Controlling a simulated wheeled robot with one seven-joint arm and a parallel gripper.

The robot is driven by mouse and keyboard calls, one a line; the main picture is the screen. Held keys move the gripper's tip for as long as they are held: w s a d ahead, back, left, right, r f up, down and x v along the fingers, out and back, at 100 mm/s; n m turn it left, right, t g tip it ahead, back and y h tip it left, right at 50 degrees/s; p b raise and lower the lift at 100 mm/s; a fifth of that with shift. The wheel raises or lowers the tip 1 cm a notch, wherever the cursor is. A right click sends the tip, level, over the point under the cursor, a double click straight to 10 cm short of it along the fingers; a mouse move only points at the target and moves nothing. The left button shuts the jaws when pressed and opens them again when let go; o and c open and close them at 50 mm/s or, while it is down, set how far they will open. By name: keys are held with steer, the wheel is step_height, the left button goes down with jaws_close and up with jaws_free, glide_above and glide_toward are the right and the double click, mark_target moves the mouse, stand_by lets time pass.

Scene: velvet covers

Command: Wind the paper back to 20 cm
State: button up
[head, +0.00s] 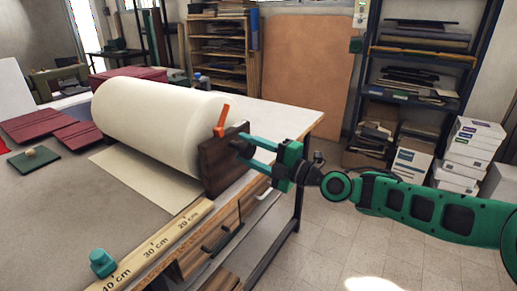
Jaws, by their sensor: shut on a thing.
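A big cream paper roll (150,112) lies on the table, with a flat sheet of paper (145,175) drawn out from under it. The sheet's near corner lies beside the wooden ruler (172,238), between the 30 cm and 20 cm marks and closer to 20 cm. A dark wooden end support (218,168) stands at the roll's near end, with an orange lever (221,121) on top. My gripper (243,147) is shut on a dark knob at this support's outer face; the fingers partly hide the knob.
A teal block (102,262) sits by the 40 cm mark. Dark red covers (40,122) and a green board (35,159) lie left of the roll. Drawers with dark handles (222,238) are under the front edge. Floor to the right is clear before shelves and boxes (468,155).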

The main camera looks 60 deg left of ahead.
steer(key=o, duration=1.5)
steer(key=shift+d, duration=0.15)
steer(key=v, duration=1)
steer(key=shift+w+d+f, duration=0.1)
steer(key=shift+w+d, duration=0.1)
steer(key=shift+d, duration=0.15)
